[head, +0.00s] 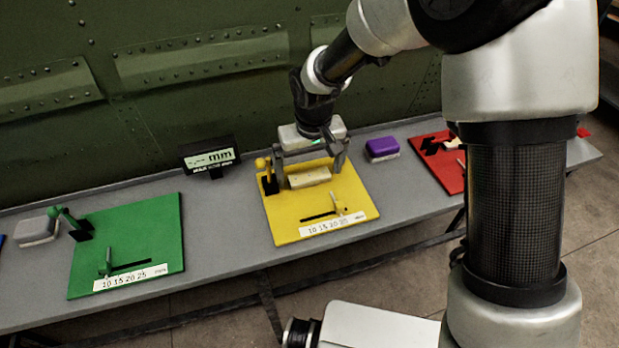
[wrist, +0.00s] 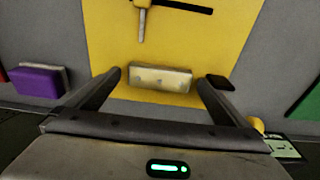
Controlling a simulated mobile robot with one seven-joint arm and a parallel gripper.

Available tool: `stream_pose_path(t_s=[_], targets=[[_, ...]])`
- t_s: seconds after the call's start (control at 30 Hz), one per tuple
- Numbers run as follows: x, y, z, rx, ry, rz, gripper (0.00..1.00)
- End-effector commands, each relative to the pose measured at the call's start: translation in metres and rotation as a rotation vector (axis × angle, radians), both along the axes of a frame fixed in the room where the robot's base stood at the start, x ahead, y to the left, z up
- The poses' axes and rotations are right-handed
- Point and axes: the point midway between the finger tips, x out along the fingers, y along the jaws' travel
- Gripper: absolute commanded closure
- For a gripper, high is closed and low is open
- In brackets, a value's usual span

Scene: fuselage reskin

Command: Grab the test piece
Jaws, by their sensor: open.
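The test piece looks like a pale cream block (head: 309,177) lying on the yellow board (head: 285,225) in the head view. It also shows in the wrist view (wrist: 160,77), between and just beyond my fingertips. My gripper (head: 312,165) is above the yellow board with its fingers pointing down. In the wrist view my gripper (wrist: 160,76) is open, with one finger on each side of the block and gaps on both sides. I cannot tell whether the fingertips are level with the block.
A yellow-knobbed lever (head: 264,168) stands close left of my gripper. A slot and scale lie at the board's front. A purple block (head: 381,148) and red board (head: 440,165) lie right; a green board (head: 130,245) and mm display (head: 209,157) left. A green riveted wall (head: 200,80) stands behind.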

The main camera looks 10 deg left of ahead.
Motion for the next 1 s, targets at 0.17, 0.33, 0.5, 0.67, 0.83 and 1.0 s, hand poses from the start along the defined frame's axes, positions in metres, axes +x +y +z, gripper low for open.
stream_pose_path(t_s=[0.17, 0.33, 0.5, 0.67, 0.83, 1.0], targets=[[0.001, 0.000, -0.001, 0.001, -0.001, 0.000, 0.00], [0.000, 0.000, -0.001, 0.001, -0.001, -0.001, 0.19], [0.000, 0.000, -0.001, 0.001, -0.001, -0.001, 0.45], [0.000, 0.000, -0.001, 0.001, -0.001, -0.001, 0.45], [0.001, 0.000, 0.010, 0.001, -0.003, -0.001, 0.45], [0.002, 0.000, 0.043, 0.002, -0.006, -0.002, 0.45]])
